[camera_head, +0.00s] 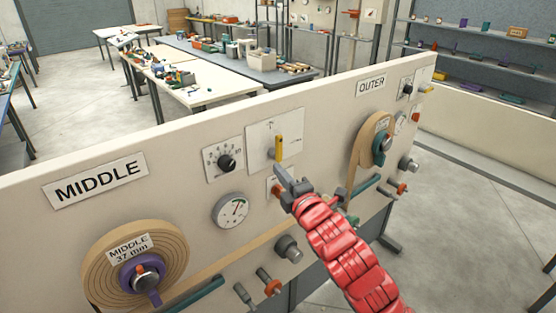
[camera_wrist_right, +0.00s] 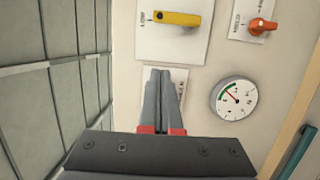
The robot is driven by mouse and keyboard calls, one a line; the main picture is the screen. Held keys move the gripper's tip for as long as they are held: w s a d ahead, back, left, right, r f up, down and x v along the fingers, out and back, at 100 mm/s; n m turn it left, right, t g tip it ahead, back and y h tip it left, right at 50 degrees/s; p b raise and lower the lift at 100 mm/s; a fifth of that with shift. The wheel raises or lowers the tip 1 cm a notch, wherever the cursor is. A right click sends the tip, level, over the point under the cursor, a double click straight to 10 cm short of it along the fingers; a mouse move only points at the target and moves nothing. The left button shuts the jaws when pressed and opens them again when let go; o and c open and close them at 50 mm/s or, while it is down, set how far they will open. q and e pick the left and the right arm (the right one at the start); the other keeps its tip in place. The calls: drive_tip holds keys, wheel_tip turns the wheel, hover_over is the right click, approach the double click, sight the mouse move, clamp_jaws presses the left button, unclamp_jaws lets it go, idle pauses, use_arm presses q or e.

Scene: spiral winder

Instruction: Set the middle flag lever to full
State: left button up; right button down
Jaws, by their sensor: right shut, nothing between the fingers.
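The middle flag lever (camera_head: 279,147) is a yellow bar standing upright on a white plate (camera_head: 257,133), right of the MIDDLE sign. In the right wrist view the yellow lever (camera_wrist_right: 180,19) lies across the top, the picture being turned sideways; a word like LOW shows beside it. My right gripper (camera_head: 282,177) is shut and empty, just below the lever in the head view. Its fingers also show shut in the wrist view (camera_wrist_right: 161,80), below the lever in the picture and apart from it. My left gripper is not in view.
A black knob (camera_head: 227,162) and a round gauge (camera_head: 230,210) sit left of my gripper. An orange lever (camera_wrist_right: 262,26) is beside the yellow one. The MIDDLE spool (camera_head: 105,262) is lower left, the OUTER spool (camera_head: 364,155) to the right.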

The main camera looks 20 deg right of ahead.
sight(277, 148)
drive_tip(key=w+d, duration=0.1)
drive_tip(key=w, duration=0.2)
drive_tip(key=w+d+b, duration=0.1)
drive_tip(key=w, duration=0.3)
drive_tip(key=w+d, duration=0.1)
drive_tip(key=w, duration=0.3)
drive_tip(key=shift+a, duration=0.15)
drive_tip(key=shift+b, duration=0.35)
drive_tip(key=shift+d+m+b, duration=0.2)
drive_tip(key=shift+m+b, duration=0.2)
drive_tip(key=shift+b, duration=0.05)
